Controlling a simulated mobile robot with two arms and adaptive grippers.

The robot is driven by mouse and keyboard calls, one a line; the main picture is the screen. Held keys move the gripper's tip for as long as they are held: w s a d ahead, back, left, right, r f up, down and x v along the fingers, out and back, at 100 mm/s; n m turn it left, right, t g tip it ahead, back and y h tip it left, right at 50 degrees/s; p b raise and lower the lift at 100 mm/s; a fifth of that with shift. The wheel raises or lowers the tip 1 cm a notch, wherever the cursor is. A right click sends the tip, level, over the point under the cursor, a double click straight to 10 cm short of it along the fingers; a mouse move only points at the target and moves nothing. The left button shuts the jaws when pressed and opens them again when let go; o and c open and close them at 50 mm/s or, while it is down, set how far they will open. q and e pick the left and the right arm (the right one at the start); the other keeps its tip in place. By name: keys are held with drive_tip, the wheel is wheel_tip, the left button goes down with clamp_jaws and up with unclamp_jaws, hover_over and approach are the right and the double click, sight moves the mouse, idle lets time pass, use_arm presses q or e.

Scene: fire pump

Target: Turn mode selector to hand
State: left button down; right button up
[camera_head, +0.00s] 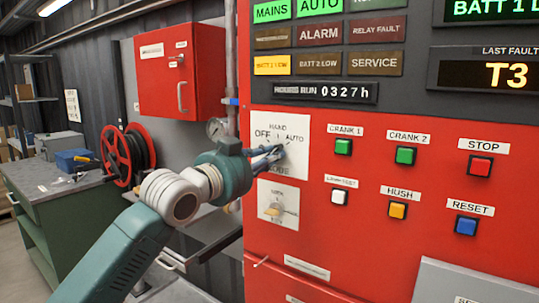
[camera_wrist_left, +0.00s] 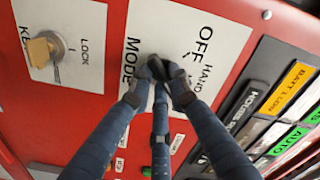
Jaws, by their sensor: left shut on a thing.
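The mode selector's white plate (camera_head: 298,158) is on the red panel, lettered OFF, HAND and AUTO; it also shows in the left wrist view (camera_wrist_left: 222,33), with the word MODE. My left gripper (camera_head: 278,151) reaches in from the left. Its dark fingertips (camera_wrist_left: 163,72) are closed together at the middle of the plate, shut on the selector knob. The fingers hide nearly all of the knob, so I cannot tell which label it points to. My right gripper is not in view.
A key lock (camera_head: 275,208) sits on a plate just below the selector; it also shows in the wrist view (camera_wrist_left: 42,48). The CRANK 1 button (camera_head: 343,147) and other push buttons are to the right. A red cabinet (camera_head: 195,75) and a pressure gauge (camera_head: 216,128) are at the left.

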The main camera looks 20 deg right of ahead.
use_arm(q)
drive_tip(key=shift+s+d+n+p, duration=0.1)
drive_tip(key=shift+n+p, duration=3.25)
drive_tip(key=shift+n, duration=1.05)
drive_tip(key=c, duration=1.6)
unclamp_jaws()
drive_tip(key=shift+c, duration=0.2)
